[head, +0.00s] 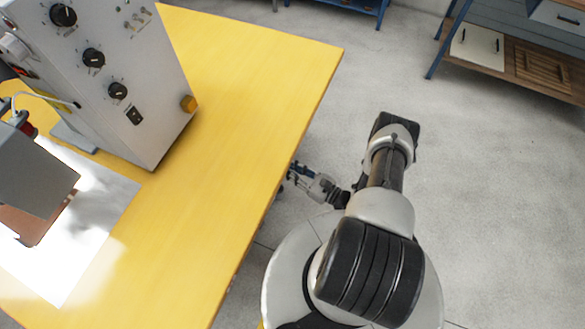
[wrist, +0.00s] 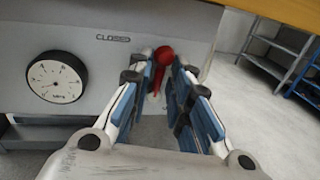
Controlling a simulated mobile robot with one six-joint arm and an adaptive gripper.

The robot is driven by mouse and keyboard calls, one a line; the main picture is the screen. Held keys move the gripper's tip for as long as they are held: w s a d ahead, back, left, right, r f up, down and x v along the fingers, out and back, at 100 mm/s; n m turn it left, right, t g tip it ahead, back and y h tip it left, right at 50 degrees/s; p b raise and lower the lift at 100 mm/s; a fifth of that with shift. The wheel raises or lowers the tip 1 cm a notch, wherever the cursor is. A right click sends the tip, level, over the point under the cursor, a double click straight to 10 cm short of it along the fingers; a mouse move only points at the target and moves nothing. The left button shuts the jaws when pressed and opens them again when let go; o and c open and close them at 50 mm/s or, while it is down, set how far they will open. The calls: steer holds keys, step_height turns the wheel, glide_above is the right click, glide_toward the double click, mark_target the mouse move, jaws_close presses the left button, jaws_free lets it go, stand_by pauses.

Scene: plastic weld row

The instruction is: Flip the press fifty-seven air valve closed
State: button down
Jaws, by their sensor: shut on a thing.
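The air valve's red handle (wrist: 164,56) shows in the wrist view, with a round knob at the top and a stem running down between my fingers. My gripper (wrist: 163,76) is shut on this handle, one blue-padded finger on each side. The word CLOSED is printed on the grey panel (wrist: 112,72) just up and left of the handle. The lower part of the valve is hidden by my fingers. In the head view my gripper (head: 298,172) is beside the yellow table's edge, and the valve is hidden there.
A round pressure gauge (wrist: 56,77) sits on the panel, left of my gripper. The yellow table (head: 235,110) carries a grey control box (head: 130,75) and overhangs the valve. A blue-framed shelf (head: 500,60) stands far back right. The grey floor is clear between.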

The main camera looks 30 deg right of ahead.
steer(key=shift+a+n, duration=0.1)
steer(key=shift+n, duration=0.3)
steer(key=shift+s, duration=0.1)
steer(key=c, duration=1.7)
jaws_free()
steer(key=shift+o, duration=0.2)
steer(key=v, duration=1.2)
steer(key=shift+f, duration=0.15)
